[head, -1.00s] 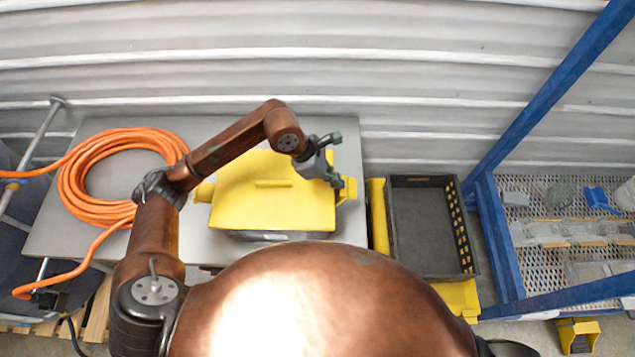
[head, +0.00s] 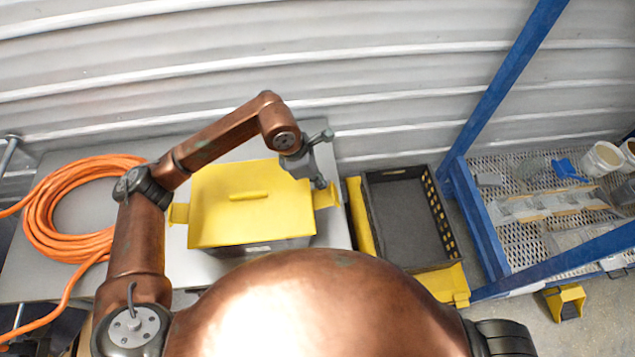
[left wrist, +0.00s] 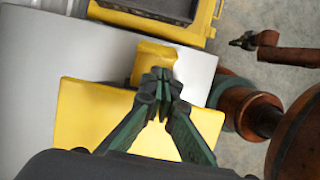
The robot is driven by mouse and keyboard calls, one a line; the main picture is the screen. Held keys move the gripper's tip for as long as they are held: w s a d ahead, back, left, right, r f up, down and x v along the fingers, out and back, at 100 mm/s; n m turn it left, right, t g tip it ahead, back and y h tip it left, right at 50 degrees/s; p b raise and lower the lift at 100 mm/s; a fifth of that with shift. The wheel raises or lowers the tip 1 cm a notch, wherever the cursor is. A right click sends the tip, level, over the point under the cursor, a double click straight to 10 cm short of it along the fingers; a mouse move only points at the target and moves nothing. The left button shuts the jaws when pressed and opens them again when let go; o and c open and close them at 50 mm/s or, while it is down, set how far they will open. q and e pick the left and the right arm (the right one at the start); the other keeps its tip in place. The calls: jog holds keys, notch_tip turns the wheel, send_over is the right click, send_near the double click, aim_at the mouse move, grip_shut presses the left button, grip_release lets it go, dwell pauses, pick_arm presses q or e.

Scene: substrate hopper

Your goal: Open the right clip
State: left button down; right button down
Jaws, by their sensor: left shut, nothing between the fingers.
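The hopper has a yellow lid (head: 235,205) with a bar handle on top and a grey body (head: 262,247) below its front edge. The right clip (head: 326,195) is a yellow tab at the lid's right side; it also shows in the left wrist view (left wrist: 152,58). The left clip (head: 179,213) sticks out at the other side. My left gripper (head: 320,183) is at the right clip, fingers shut with nothing between them. In the left wrist view its fingertips (left wrist: 161,74) overlap the clip's near part; contact cannot be told.
A coiled orange hose (head: 65,215) lies on the metal table (head: 205,268) to the left. A black crate (head: 405,215) on a yellow support stands right of the table. A blue frame (head: 480,225) with a mesh shelf is further right. A corrugated wall is behind.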

dwell(0.3)
pick_arm(q)
notch_tip(320, 180, up, 14)
jog(key=b, duration=0.1)
jog(key=shift+d+f+b, duration=0.15)
jog(key=shift+b, duration=0.25)
jog(key=shift+f, duration=0.1)
dwell(0.4)
